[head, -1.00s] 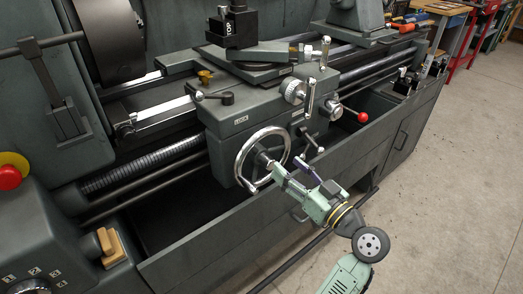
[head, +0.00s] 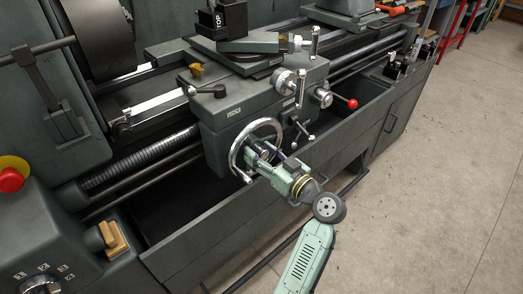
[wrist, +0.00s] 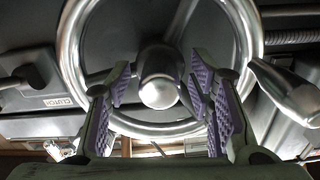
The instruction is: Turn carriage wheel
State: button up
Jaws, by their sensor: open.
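The carriage wheel, a shiny metal handwheel (head: 234,158), is on the front of the lathe's grey carriage apron. In the wrist view its rim (wrist: 84,45) fills the upper middle, with the round hub (wrist: 160,92) at the centre. A tapered metal handle (wrist: 284,88) sticks out at the rim's right. My gripper (head: 257,157) is in front of the wheel in the head view and hides part of its lower right. In the wrist view my gripper (wrist: 161,88) is open, its purple-padded fingers on either side of the hub. Whether they touch the wheel I cannot tell.
A lever with a red knob (head: 351,103) and a smaller lever (head: 302,132) are right of the wheel. The dark chip tray (head: 150,222) and its front wall lie below. A red stop button (head: 10,180) is at far left. Open concrete floor (head: 440,180) is at right.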

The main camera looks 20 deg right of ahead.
jog(key=shift+c, duration=0.2)
grip_shut()
dwell(0.5)
